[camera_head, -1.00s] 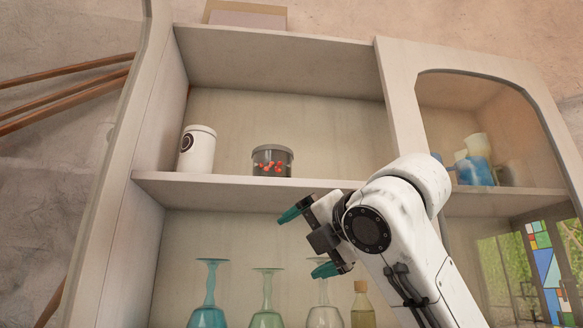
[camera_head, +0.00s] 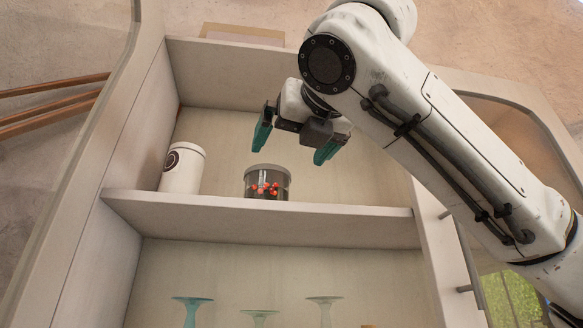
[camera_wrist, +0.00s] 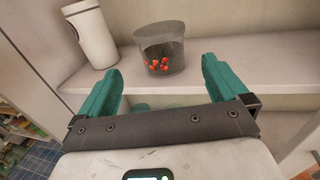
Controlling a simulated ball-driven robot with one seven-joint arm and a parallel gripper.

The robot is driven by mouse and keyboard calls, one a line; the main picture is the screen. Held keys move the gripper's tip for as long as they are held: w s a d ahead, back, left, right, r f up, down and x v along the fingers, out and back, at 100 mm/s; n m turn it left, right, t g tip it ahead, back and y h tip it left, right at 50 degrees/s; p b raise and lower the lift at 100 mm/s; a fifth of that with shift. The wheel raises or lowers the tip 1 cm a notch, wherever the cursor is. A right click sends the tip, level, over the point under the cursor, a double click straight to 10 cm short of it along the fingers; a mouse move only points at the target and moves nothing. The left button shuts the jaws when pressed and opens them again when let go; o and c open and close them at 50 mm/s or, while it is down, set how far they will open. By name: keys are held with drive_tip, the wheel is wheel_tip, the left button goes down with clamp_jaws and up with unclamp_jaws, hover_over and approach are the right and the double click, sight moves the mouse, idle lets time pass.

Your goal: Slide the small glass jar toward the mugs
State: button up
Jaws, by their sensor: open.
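The small glass jar (camera_head: 267,183) stands upright on the upper shelf, with a grey lid and red pieces inside. In the wrist view the jar (camera_wrist: 160,48) shows beyond and between my two teal fingers. My gripper (camera_head: 292,152) is open and empty, above the jar and slightly to its right in the head view, apart from it. In the wrist view my gripper (camera_wrist: 158,82) points toward the shelf. The mugs are not visible now; my arm covers much of the right-hand cabinet section.
A white canister (camera_head: 182,168) stands left of the jar, and also shows in the wrist view (camera_wrist: 90,36). The shelf (camera_head: 300,222) is clear to the jar's right. Glassware (camera_head: 192,310) stands below. A cabinet divider (camera_head: 440,245) is at the right.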

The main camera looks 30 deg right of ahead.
sight(274, 172)
drive_tip(key=shift+r, duration=0.1)
idle(0.3)
drive_tip(key=w+p, duration=0.1)
drive_tip(key=w, duration=0.2)
drive_tip(key=w+p, duration=0.1)
drive_tip(key=w, duration=0.2)
drive_tip(key=w+d+p, duration=0.1)
drive_tip(key=w, duration=0.2)
drive_tip(key=shift+w+p, duration=0.15)
drive_tip(key=shift+p, duration=0.2)
drive_tip(key=shift+w+d, duration=0.1)
drive_tip(key=shift+w, duration=0.6)
drive_tip(key=c, duration=0.9)
